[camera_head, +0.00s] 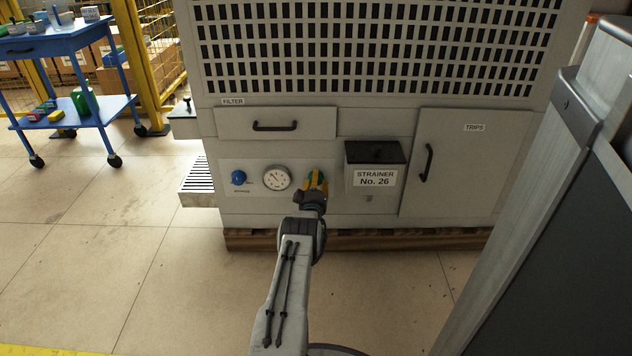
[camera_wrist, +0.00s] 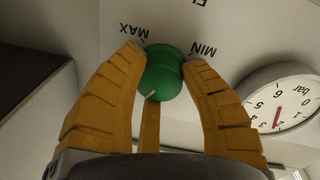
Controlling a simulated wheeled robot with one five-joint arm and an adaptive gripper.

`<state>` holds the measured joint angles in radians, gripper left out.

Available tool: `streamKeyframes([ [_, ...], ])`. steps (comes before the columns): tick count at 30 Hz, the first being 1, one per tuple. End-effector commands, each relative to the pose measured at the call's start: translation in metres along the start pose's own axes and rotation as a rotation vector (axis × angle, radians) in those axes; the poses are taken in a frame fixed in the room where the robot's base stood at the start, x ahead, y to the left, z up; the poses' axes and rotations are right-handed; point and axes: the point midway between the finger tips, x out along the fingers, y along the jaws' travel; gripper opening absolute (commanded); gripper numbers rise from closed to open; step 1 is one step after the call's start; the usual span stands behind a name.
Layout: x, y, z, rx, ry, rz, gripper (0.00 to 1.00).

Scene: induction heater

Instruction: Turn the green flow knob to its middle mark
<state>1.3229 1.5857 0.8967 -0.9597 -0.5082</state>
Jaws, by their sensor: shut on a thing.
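The green flow knob (camera_wrist: 163,75) sits on the pale panel in the wrist view. A short white mark shows on its lower left part, as the picture stands. The label MAX (camera_wrist: 136,31) is at its upper left and MIN (camera_wrist: 203,48) at its upper right, both upside down. The yellow fingers of my gripper (camera_wrist: 165,62) are shut on the knob, one on each side. In the head view my gripper (camera_head: 316,182) is at the panel, right of the gauge, and covers most of the knob. No middle mark can be made out.
A round pressure gauge (camera_head: 277,178) is close to the gripper; it also shows in the wrist view (camera_wrist: 283,108). A blue knob (camera_head: 238,177) is further left. The dark-lidded strainer box (camera_head: 375,166) juts out just right of my gripper.

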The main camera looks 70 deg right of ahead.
Motion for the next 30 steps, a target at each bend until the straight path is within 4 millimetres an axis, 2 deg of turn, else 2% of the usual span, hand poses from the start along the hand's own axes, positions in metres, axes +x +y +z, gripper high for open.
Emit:
streamKeyframes([
  [1, 0.0025, 0.0014, -0.0081, -0.025, 0.017, 0.006, 0.09],
  [12, 0.0025, -0.0006, -0.0092, -0.132, 0.025, 0.008, 0.09],
  [25, 0.0026, -0.0019, -0.0102, -0.139, 0.027, 0.007, 0.09],
  [26, 0.0026, -0.0019, -0.0102, -0.139, 0.026, 0.007, 0.43],
  [30, 0.0022, -0.0021, -0.009, -0.139, 0.024, 0.006, 0.55],
])
